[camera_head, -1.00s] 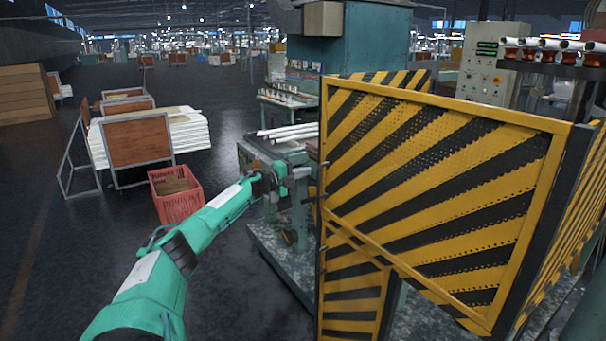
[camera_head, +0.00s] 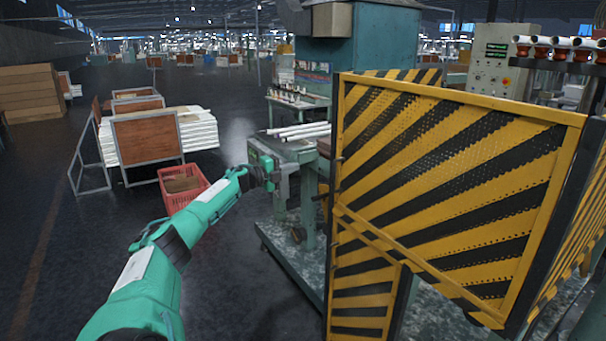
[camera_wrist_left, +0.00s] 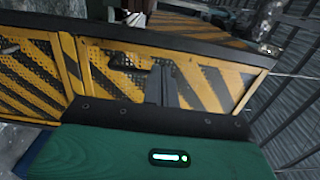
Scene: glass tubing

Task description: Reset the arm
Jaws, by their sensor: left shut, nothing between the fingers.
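My left arm comes in from the lower left in the head view. Its gripper (camera_head: 276,175) is held out beside the green machine table, left of the striped guard. In the left wrist view the narrow dark fingers (camera_wrist_left: 163,84) are shut and hold nothing. They stand out against the yellow and black guard panel (camera_wrist_left: 120,70). Several white glass tubes (camera_head: 302,131) lie on the machine table, just beyond the gripper. I cannot tell whether the gripper touches the table. My right gripper is not in view.
The yellow and black guard (camera_head: 440,190) fills the right of the head view. A red crate (camera_head: 182,190) stands on the floor behind my left arm. A stack of white sheets with a brown board (camera_head: 146,138) stands farther back. Open dark floor lies at left.

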